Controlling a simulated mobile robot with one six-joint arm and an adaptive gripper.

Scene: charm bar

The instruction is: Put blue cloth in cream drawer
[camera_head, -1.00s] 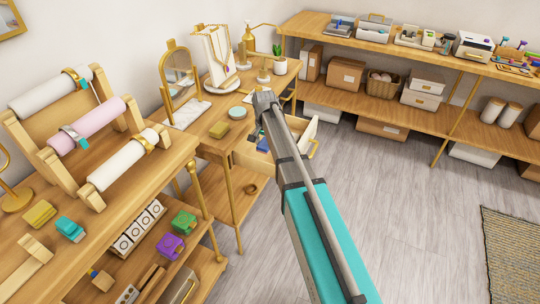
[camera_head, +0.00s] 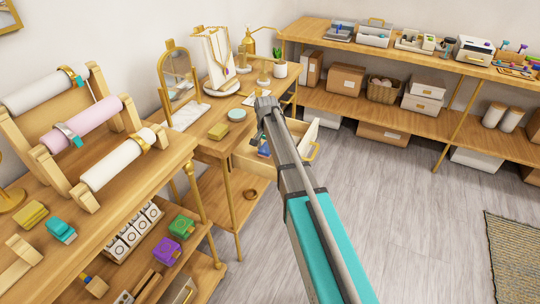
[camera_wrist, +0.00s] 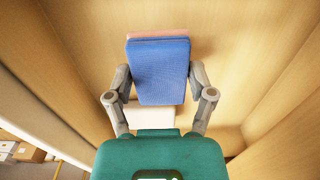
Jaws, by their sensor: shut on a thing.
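The blue cloth (camera_wrist: 160,75) is a folded, flat-sided block in the wrist view, with a pinkish layer or thing (camera_wrist: 158,36) along its far edge. My gripper (camera_wrist: 160,88) has one finger on each side of the cloth and is shut on it. Wooden surfaces surround it. The cream drawer (camera_head: 310,136) stands pulled open under the table, with a gold handle. In the head view a bit of blue (camera_head: 263,150) shows at the drawer opening, beside my arm. Whether the cloth touches the drawer bottom I cannot tell.
A white item (camera_wrist: 150,115) lies below the cloth in the wrist view. Grey floor (camera_head: 400,220) is clear to the right.

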